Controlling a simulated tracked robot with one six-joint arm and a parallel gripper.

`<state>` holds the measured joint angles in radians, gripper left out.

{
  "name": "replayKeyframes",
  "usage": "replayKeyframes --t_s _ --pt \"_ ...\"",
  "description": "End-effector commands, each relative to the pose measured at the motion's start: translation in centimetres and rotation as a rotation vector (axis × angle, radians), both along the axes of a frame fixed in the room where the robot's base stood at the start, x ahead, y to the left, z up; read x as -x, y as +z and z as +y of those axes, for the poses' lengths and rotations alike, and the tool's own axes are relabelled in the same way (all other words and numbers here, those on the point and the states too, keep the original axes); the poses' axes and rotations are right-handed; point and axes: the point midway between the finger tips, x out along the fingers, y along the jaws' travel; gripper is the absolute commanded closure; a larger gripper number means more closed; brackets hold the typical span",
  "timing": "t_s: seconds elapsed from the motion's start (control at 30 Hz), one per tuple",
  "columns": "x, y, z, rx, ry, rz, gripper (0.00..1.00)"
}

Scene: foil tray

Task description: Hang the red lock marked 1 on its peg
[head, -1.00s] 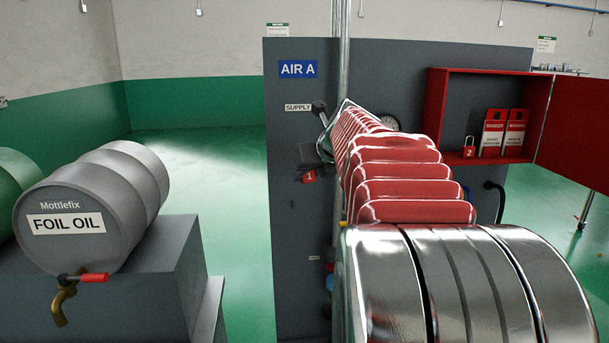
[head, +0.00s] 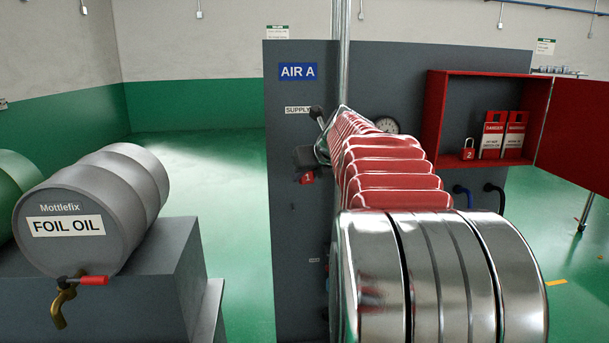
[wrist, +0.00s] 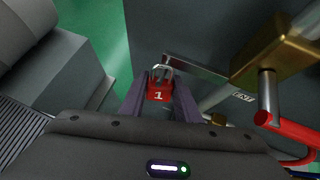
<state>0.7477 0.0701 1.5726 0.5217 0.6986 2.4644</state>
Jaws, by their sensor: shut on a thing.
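The red lock marked 1 (wrist: 158,93) is between the dark fingers of my gripper (wrist: 159,86) in the wrist view. The gripper is shut on its red body, and the silver shackle points up in the picture. In the head view the lock (head: 307,178) shows just below my gripper (head: 305,158), in front of the grey panel (head: 290,220) and below the SUPPLY label. A flat grey metal bar (wrist: 198,69) ends close to the shackle in the wrist view. I cannot tell whether they touch, or whether this bar is the peg.
A brass valve (wrist: 278,55) with a red handle (wrist: 295,131) is right of the lock in the wrist view. A red cabinet (head: 433,118) holds a red lock marked 2 (head: 468,151) and two tags. The FOIL OIL drum (head: 75,225) stands left.

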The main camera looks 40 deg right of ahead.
Motion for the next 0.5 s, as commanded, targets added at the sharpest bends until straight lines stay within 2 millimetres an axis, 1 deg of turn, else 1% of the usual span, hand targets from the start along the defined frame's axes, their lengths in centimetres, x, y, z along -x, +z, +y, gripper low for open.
replayKeyframes --t_s 0.43,0.47,0.5 --pt "0.01 0.02 0.0 0.0 0.0 0.0 1.0" --pt "0.01 0.02 0.0 0.0 0.0 0.0 0.69" --pt "0.01 0.02 0.0 0.0 0.0 0.0 0.66"
